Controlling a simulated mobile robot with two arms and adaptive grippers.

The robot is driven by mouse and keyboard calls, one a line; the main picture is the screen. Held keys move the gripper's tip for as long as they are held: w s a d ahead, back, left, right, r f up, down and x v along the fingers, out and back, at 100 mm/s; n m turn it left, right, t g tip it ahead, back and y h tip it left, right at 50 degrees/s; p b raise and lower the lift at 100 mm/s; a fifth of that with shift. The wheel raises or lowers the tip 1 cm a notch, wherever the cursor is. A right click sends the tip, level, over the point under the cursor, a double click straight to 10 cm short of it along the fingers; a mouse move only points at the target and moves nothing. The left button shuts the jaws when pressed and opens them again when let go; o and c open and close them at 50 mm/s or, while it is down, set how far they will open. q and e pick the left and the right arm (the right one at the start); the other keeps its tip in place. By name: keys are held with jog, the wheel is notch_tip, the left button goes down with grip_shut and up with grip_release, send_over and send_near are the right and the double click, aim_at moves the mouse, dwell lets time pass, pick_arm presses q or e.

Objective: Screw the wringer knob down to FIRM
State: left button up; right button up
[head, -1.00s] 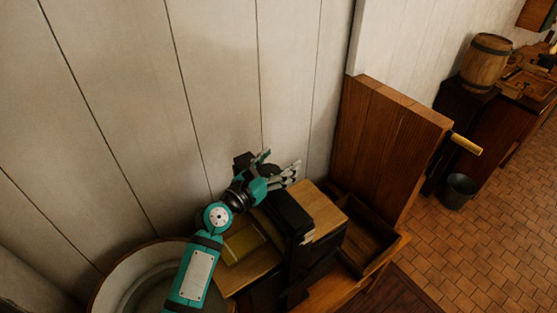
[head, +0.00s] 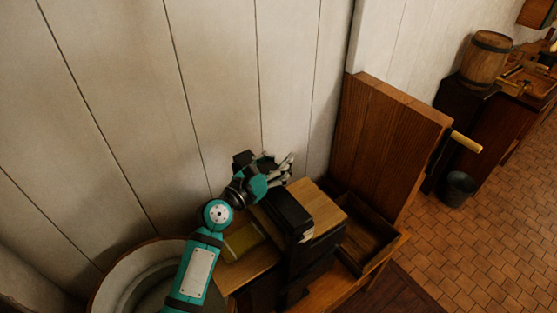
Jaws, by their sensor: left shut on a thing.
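The wringer (head: 318,208) stands at lower centre, with a black frame and a pale wooden top. My left gripper (head: 284,168) is at the far left end of the wringer's top, near the wall. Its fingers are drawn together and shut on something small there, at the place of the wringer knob. The knob itself is hidden by the fingers and hand, and no FIRM mark can be read. My right gripper is not in view.
A round tub (head: 112,282) stands at lower left under my arm. A tall wooden board (head: 385,140) rises right of the wringer, with a shallow wooden tray (head: 372,238) below it. The tiled floor at right is clear around a bucket (head: 458,188).

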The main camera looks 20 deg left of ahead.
pick_arm(q)
jog(key=shift+s+f, duration=0.1)
jog(key=shift+f, duration=0.25)
